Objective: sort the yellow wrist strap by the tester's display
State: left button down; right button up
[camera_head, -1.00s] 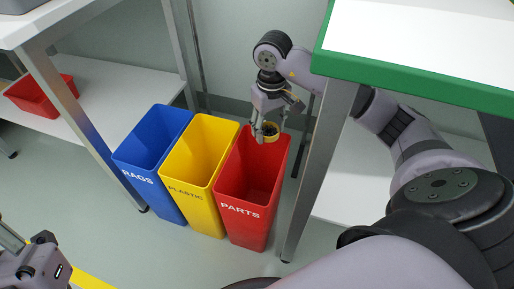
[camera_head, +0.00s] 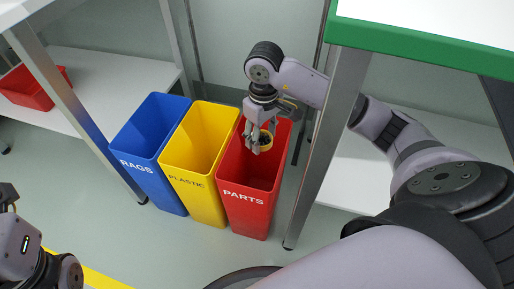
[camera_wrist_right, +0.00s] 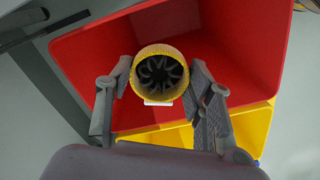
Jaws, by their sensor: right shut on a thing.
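The yellow wrist strap (camera_wrist_right: 161,72) shows in the right wrist view as a yellow ring with dark ribbed insides and a small white tag below it. My right gripper (camera_wrist_right: 160,88) is shut on it, one finger on each side. In the head view the right gripper (camera_head: 262,140) holds the strap (camera_head: 266,142) over the mouth of the red bin marked PARTS (camera_head: 246,212). My left gripper is not clearly seen; only part of the left arm shows at the lower left. The tester and its display are not in view.
The yellow bin marked PLASTIC (camera_head: 193,190) and the blue bin marked RAGS (camera_head: 150,170) stand left of the red one. A green-edged table (camera_head: 430,45) and its leg stand close on the right. A red tray (camera_head: 28,90) lies on the low shelf at left.

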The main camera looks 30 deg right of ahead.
jog(key=o, duration=1.2)
jog(key=shift+c, duration=0.2)
jog(key=shift+r, duration=0.1)
notch_tip(320, 180, up, 12)
